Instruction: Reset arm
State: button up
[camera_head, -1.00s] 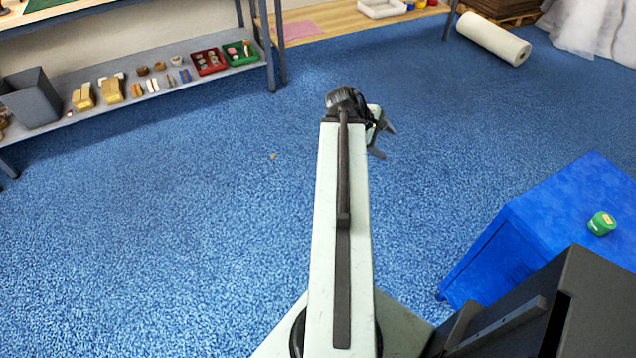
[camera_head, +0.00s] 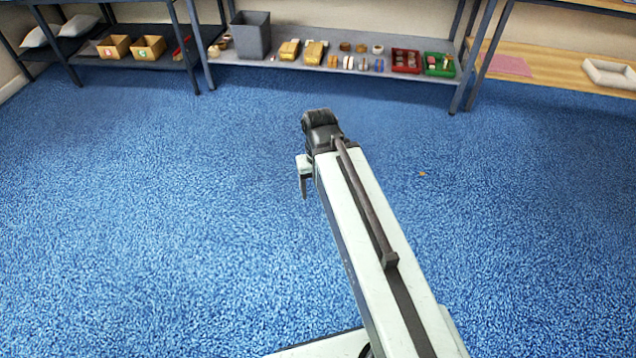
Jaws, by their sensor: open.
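My arm (camera_head: 385,250) reaches out from the bottom right, up and to the left, over the blue carpet. Its dark wrist (camera_head: 322,128) is at the far end. My gripper (camera_head: 304,184) hangs down on the left side of the wrist. It is open, with no object seen in it. The arm link hides part of the gripper.
A low grey shelf (camera_head: 225,84) along the back wall holds a grey bin (camera_head: 250,36), a red tray (camera_head: 406,60) and a green tray (camera_head: 439,64). Cardboard boxes (camera_head: 114,46) stand on a dark rack at the left. The carpet around me is clear, except for a small orange speck (camera_head: 422,174).

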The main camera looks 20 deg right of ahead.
notch_tip(320, 180, up, 20)
jog(key=p, duration=1.9)
jog(key=shift+p, duration=0.4)
jog(key=shift+w, duration=0.1)
